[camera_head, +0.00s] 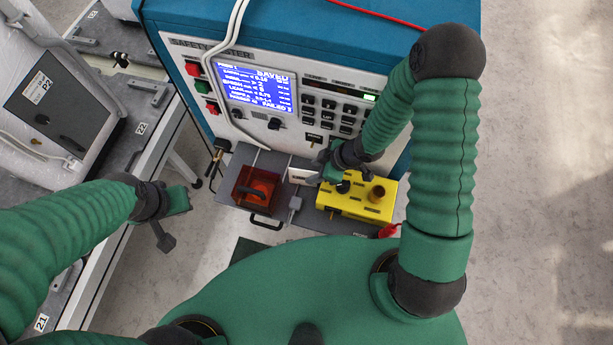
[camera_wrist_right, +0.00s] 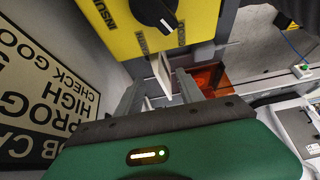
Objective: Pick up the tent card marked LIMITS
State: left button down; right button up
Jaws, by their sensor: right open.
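A small white card (camera_head: 300,175) stands on the grey shelf in front of the tester, between the red box and the yellow box. Its lettering is not readable. My right gripper (camera_head: 322,170) is beside it on the right, over the back left of the yellow box, and partly hides the area. In the right wrist view the open fingers (camera_wrist_right: 158,95) reach towards a white card (camera_wrist_right: 161,70), which appears between them, ahead of the tips; contact cannot be told. My left gripper (camera_head: 172,222) hangs to the left, away from the shelf; its finger gap is unclear.
The yellow box (camera_head: 367,203) with knobs sits close under my right gripper. A red box (camera_head: 256,188) and a grey plug (camera_head: 294,204) are left of it. The blue tester (camera_head: 290,35) rises behind, with white cables hanging down. A lettered job card (camera_wrist_right: 38,95) shows in the wrist view.

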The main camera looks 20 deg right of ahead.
aim_at(299, 175)
jog(key=a+f, duration=0.1)
jog(key=w+a+f, duration=0.1)
jog(key=a, duration=0.1)
jog(key=a+f, duration=0.1)
jog(key=shift+w+a+f, duration=0.2)
jog(key=shift+w+f, duration=0.1)
jog(key=shift+w, duration=0.05)
jog(key=shift+w+d+f, duration=0.1)
jog(key=shift+d+f, duration=0.05)
jog(key=shift+d, duration=0.65)
jog(key=shift+c, duration=0.5)
jog(key=shift+d, duration=0.15)
jog(key=shift+c, duration=3.6)
jog(key=shift+a, duration=0.35)
grip_shut()
jog(key=shift+a, duration=0.35)
pick_arm(q)
jog(key=shift+s+a+f, duration=0.1)
jog(key=shift+a+f, duration=0.05)
jog(key=shift+a, duration=0.4)
jog(key=shift+s+a+f, duration=0.1)
jog(key=shift+a, duration=0.4)
pick_arm(e)
jog(key=shift+d, duration=0.15)
